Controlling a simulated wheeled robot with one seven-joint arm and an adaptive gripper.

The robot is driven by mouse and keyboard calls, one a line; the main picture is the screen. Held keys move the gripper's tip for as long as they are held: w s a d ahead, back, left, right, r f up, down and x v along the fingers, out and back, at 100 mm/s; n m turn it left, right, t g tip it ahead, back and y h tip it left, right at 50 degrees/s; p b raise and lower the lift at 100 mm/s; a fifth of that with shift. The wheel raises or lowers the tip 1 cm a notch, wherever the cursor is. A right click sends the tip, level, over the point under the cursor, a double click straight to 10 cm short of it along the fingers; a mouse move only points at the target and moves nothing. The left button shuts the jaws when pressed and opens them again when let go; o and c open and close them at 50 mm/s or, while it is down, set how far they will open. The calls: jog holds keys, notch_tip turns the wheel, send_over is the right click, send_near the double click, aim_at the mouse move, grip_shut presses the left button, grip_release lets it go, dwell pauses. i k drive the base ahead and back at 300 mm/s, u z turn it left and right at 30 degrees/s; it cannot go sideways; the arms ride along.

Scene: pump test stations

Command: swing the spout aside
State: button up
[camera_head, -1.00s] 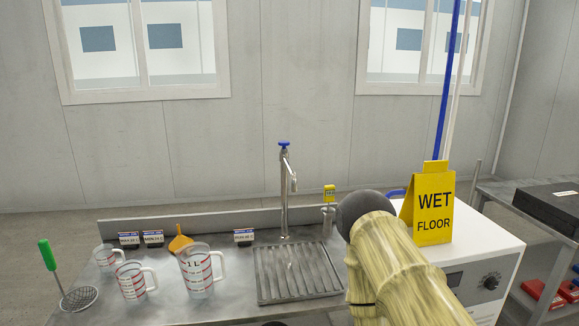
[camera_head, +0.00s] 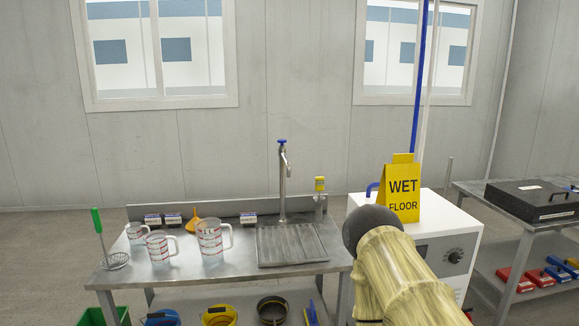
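The tap (camera_head: 282,190) is a tall grey metal post with a blue knob (camera_head: 281,141) on top, at the back of the steel bench. Its short spout (camera_head: 288,165) bends out near the top, toward the front and slightly right, above the ribbed drain tray (camera_head: 290,245). My arm, in a yellowish sleeve with a dark rounded joint, fills the lower right and stands apart from the tap in the picture. My gripper is not visible.
Measuring jugs (camera_head: 212,240), an orange funnel (camera_head: 192,222) and a green-handled strainer (camera_head: 98,225) stand left on the bench (camera_head: 210,273). A yellow wet-floor sign (camera_head: 403,190) stands on a white cabinet (camera_head: 440,222) at right. Buckets (camera_head: 219,316) sit below the bench.

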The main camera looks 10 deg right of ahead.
aim_at(281, 153)
jog(key=z, duration=0.3)
jog(key=k, duration=0.2)
jog(key=u, duration=0.95)
jog(key=i, duration=1.15)
jog(key=z, duration=0.7)
